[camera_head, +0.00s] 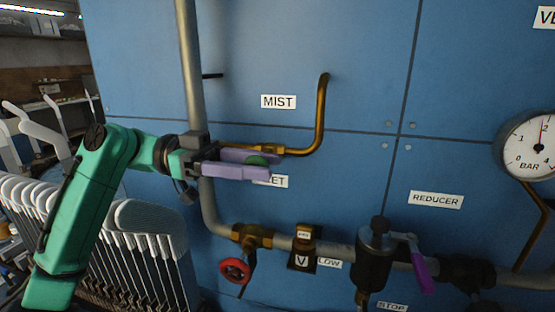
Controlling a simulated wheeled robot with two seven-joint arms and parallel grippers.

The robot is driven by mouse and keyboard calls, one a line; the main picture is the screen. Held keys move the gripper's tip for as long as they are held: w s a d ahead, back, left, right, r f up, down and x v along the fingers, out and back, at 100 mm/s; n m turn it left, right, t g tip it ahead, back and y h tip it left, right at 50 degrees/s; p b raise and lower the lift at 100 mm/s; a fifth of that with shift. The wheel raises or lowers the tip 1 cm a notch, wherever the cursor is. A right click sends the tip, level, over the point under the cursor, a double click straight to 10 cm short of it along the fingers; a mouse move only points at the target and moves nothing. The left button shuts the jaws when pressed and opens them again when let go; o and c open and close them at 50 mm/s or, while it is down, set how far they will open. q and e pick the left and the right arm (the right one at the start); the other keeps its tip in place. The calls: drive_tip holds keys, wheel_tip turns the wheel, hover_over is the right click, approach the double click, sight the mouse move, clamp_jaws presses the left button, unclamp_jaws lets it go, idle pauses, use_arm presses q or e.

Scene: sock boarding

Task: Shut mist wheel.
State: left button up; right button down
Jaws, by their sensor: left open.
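The MIST label (278,102) is on the blue panel, above a brass branch (321,115) that bends upward from the grey pipe. A small green wheel (257,160), just under this branch, is partly hidden by my left gripper (270,165). The gripper comes in from the left with its purple fingers open, one on the far side and one on the near side of the green wheel. I cannot tell whether either finger touches it. My right gripper is out of view.
A red wheel (235,271) hangs low on the pipe. A dark reducer with a purple lever (420,268) stands to its right. A gauge (530,146) is at the right edge. White sock boards (140,222) crowd the lower left.

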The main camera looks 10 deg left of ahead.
sight(269, 166)
use_arm(q)
drive_tip(key=shift+s+d, duration=0.15)
drive_tip(key=shift+d, duration=1.4)
clamp_jaws()
drive_tip(key=shift+p, duration=0.35)
